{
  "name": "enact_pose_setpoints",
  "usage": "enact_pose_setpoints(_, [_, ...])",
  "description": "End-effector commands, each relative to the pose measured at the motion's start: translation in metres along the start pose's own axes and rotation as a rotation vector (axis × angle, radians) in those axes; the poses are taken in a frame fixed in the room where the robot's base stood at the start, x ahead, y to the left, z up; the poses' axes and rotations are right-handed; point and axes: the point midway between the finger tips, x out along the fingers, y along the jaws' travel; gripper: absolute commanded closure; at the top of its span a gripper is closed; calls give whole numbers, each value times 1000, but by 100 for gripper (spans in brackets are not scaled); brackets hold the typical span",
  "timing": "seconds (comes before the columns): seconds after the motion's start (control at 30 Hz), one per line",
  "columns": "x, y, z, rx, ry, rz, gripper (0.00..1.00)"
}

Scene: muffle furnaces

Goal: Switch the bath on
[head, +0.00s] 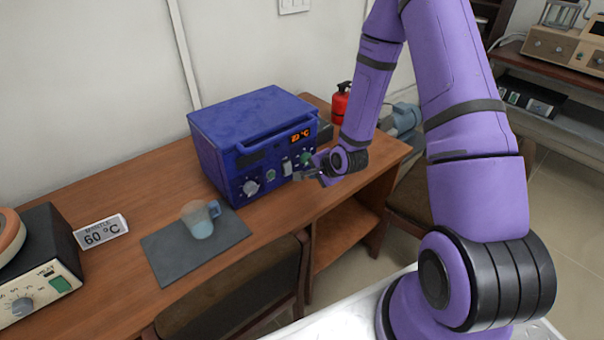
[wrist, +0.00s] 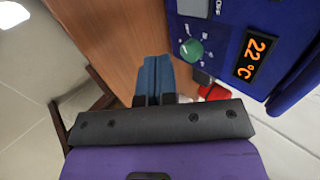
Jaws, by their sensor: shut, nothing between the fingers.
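The bath is a blue box (head: 245,130) on the wooden bench, with knobs and an orange display (head: 301,134) on its front. In the wrist view the display (wrist: 256,56) reads 22 °C. A grey switch (wrist: 192,7) beside an "OFF" label is partly cut by the top edge; its position is unclear. It seems to be the pale switch (head: 287,168) left of the green knob (head: 306,158) in the head view. My gripper (head: 300,176) is shut and empty, in front of the panel's lower right part. Its fingertips (wrist: 154,62) show beside the green knob (wrist: 192,49); contact cannot be told.
A mug (head: 199,222) with pale blue content stands on a grey mat (head: 172,259). A "MANTLE 60 °C" sign (head: 101,231) and a heating unit (head: 40,265) are at left. A red extinguisher (head: 341,104) stands behind the bath's right side. A chair (head: 245,285) is at the bench front.

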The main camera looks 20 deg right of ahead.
Motion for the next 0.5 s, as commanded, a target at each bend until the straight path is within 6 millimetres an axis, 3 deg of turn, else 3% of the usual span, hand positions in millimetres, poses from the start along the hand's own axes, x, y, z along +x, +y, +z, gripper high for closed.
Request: enact_pose_setpoints(0.5, [89, 0, 1, -2, -1, 1, 100])
